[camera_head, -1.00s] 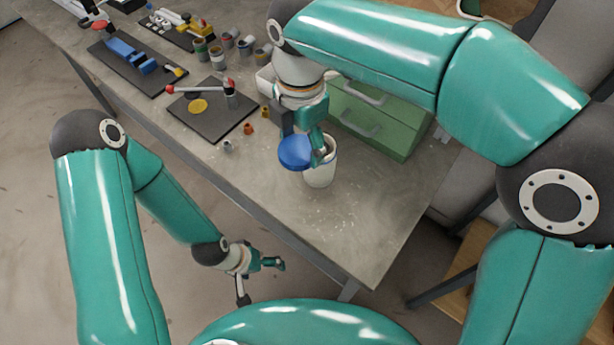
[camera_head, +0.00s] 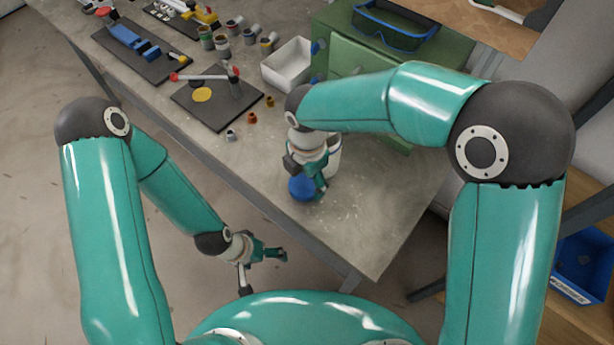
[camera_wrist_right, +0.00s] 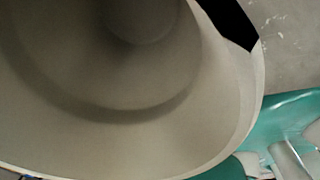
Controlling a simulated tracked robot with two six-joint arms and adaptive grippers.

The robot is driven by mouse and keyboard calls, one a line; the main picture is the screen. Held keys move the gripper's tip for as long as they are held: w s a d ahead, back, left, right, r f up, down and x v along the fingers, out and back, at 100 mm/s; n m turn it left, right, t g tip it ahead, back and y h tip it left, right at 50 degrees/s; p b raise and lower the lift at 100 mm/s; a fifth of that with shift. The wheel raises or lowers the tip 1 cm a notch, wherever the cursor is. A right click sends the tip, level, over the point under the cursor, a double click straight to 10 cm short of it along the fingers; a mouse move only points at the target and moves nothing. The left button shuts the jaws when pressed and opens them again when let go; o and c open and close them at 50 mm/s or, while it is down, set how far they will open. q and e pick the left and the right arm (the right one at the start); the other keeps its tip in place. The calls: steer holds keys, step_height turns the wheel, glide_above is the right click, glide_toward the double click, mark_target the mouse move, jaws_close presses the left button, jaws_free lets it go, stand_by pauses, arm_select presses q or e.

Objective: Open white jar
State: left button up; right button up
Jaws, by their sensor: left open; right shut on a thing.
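The white jar (camera_head: 334,156) stands upright on the grey table, partly hidden behind my right gripper. In the right wrist view its open mouth and pale empty inside (camera_wrist_right: 120,70) fill most of the picture, with no lid on it. My right gripper (camera_head: 315,186) is shut on the round blue lid (camera_head: 301,189) and holds it in front of the jar, low over the table. I cannot tell whether the lid touches the table. My left gripper (camera_head: 270,255) is open and empty, off the table's front edge.
A white bin (camera_head: 287,67) and a green drawer cabinet (camera_head: 345,55) stand behind. A dark board (camera_head: 215,110) with a yellow disc and several small cups lie to the left. The table's front right corner (camera_head: 375,235) is clear.

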steer(key=shift+f, duration=0.15)
steer(key=o, duration=1.3)
